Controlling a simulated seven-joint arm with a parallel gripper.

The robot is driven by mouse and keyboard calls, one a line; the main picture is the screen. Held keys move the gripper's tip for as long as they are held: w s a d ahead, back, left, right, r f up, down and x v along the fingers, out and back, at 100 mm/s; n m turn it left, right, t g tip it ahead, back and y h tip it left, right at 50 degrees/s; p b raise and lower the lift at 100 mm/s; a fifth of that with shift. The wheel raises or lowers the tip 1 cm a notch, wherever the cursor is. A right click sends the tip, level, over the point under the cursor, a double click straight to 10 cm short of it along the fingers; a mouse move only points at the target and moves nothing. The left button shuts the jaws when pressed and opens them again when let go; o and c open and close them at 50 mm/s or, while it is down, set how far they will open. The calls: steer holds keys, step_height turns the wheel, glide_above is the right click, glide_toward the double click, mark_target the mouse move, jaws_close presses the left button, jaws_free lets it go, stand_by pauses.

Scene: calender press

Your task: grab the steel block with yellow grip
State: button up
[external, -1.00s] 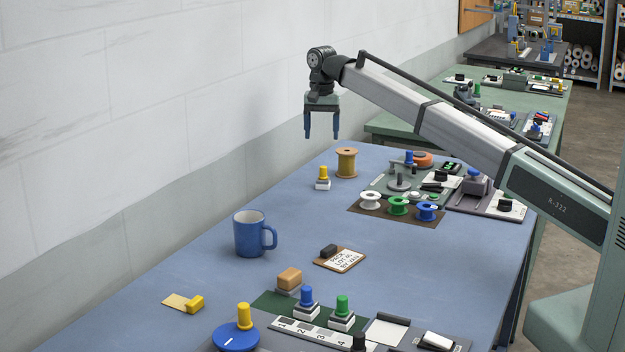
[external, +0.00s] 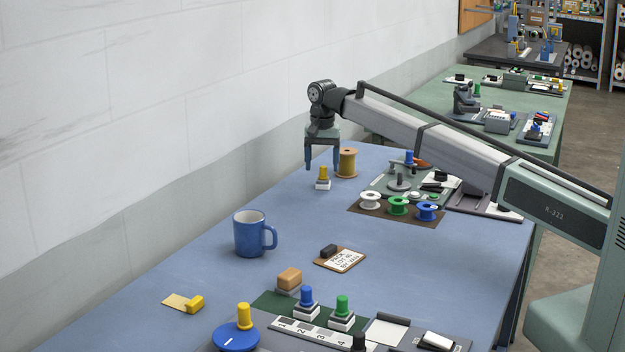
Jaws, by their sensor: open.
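A small steel block with a yellow grip (external: 323,174) stands upright on the blue table, left of the wooden spool. My gripper (external: 322,168) is open with its fingers pointing down. In the picture its two fingers appear on either side of the yellow grip's upper part. I cannot tell from this one view whether they are around it or behind it. No contact is visible.
A wooden spool (external: 347,162) stands close by on the right. White (external: 370,201), green (external: 398,206) and blue (external: 427,211) spools sit on a brown mat farther right. A blue mug (external: 250,234) stands nearer the camera. The table (external: 180,262) between is mostly clear.

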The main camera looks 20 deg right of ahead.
mark_target(323, 166)
step_height(323, 166, down, 4)
steer(key=shift+d+f, duration=0.1)
steer(key=shift+f, duration=0.05)
steer(key=c, duration=1.2)
